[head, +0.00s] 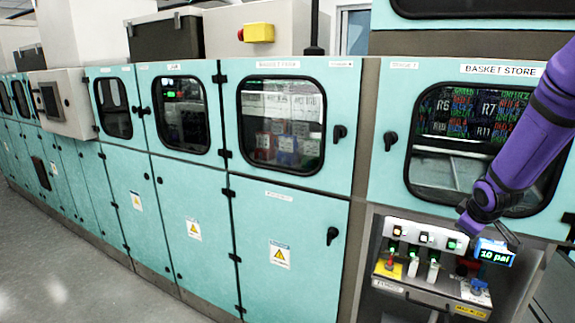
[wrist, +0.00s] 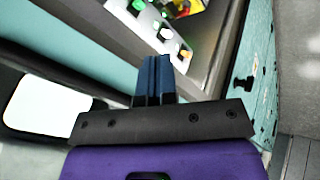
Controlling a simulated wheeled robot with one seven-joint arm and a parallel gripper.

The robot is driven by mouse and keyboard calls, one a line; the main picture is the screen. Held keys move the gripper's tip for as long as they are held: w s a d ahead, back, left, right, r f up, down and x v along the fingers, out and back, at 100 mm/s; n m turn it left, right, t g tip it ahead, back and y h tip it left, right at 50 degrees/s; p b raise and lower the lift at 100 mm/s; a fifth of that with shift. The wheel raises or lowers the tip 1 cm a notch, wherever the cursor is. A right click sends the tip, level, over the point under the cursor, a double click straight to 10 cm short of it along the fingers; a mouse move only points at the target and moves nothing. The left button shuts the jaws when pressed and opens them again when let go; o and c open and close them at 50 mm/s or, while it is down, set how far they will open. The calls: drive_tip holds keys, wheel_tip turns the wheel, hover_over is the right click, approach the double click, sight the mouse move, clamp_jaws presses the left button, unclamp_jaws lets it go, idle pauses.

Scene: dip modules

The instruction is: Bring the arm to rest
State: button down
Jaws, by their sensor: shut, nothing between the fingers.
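My purple arm comes in from the right in the head view. My gripper (head: 468,222) hangs in front of the control panel below the basket store window. In the wrist view my gripper (wrist: 154,62) shows its two dark blue fingers side by side, shut, with nothing between them. The control panel (wrist: 125,30) lies beyond the fingertips in the wrist view, and I see a gap of unclear size between them.
The control panel (head: 396,263) carries lit buttons, switches and a blue display (head: 494,253) reading 10 psi. The basket store window (head: 430,185) is behind my arm. Teal cabinets (head: 280,240) run to the left. The grey floor (head: 50,270) at the left is clear.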

drive_tip(key=s+a+r+m, duration=0.2)
drive_tip(key=s+a+r, duration=0.35)
drive_tip(key=r, duration=0.25)
drive_tip(key=s+a+r+m, duration=0.1)
drive_tip(key=s+a+r, duration=0.4)
drive_tip(key=a+r, duration=0.15)
drive_tip(key=s+a+r+m+y, duration=0.1)
drive_tip(key=s+a+r, duration=0.2)
drive_tip(key=s, duration=0.6)
drive_tip(key=s+a+r+m+y, duration=0.1)
drive_tip(key=s+a+r, duration=0.2)
drive_tip(key=s+a, duration=0.3)
drive_tip(key=s, duration=0.3)
drive_tip(key=shift+s+r+m+g+y, duration=0.2)
drive_tip(key=shift+r+m+g+y, duration=0.1)
drive_tip(key=shift+r+m+g, duration=0.1)
